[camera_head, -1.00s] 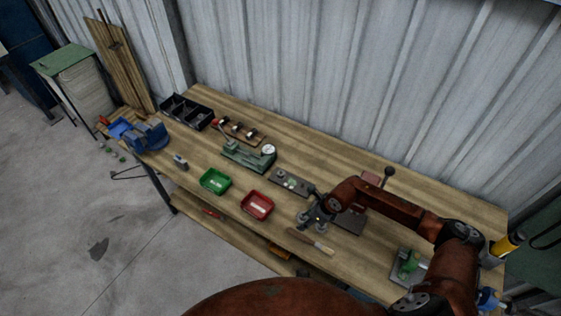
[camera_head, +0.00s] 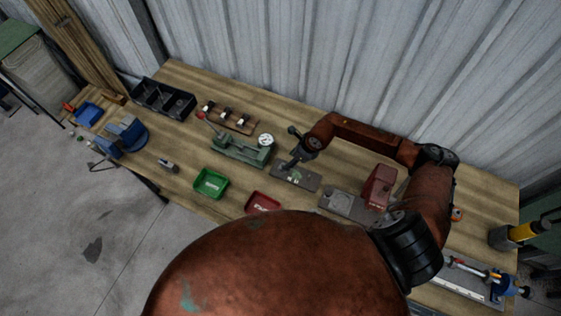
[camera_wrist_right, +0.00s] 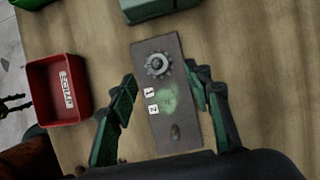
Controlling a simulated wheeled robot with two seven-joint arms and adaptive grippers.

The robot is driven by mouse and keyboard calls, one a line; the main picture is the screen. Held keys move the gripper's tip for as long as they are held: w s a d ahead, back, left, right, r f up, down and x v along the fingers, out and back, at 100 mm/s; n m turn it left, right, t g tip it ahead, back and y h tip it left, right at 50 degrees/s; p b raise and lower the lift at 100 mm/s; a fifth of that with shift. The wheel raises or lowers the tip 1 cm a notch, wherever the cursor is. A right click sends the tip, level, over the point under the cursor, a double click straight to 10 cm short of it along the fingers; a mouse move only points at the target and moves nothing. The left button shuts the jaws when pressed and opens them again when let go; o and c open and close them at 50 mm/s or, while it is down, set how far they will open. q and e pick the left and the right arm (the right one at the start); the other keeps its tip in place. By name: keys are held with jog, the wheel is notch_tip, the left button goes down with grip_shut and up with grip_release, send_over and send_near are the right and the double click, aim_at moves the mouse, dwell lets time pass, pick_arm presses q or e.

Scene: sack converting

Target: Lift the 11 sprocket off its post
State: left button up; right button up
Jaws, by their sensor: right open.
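A grey toothed sprocket (camera_wrist_right: 158,65) sits at the far end of a dark flat plate (camera_wrist_right: 182,145) on the bench, apparently around a post. White tags (camera_wrist_right: 152,102) and a pale green patch lie nearer on the plate; the digits are too small to read surely. The plate also shows in the head view (camera_head: 310,180), partly behind my right gripper. My right gripper (camera_wrist_right: 162,78) is open and empty, its fingers on either side of the plate, above it. In the head view the right gripper (camera_head: 286,165) hangs over the plate.
A red bin (camera_wrist_right: 58,90) stands left of the plate in the wrist view. A green bin (camera_head: 210,184), a green fixture with a dial (camera_head: 238,150), a black divided tray (camera_head: 163,98) and a red block (camera_head: 378,187) stand around. Bare wood lies right of the plate.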

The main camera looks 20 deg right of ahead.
jog(key=p+x, duration=0.2)
jog(key=x, duration=0.4)
jog(key=shift+s+a+f, duration=0.15)
jog(key=shift+a, duration=0.05)
jog(key=shift+f, duration=0.3)
grip_shut()
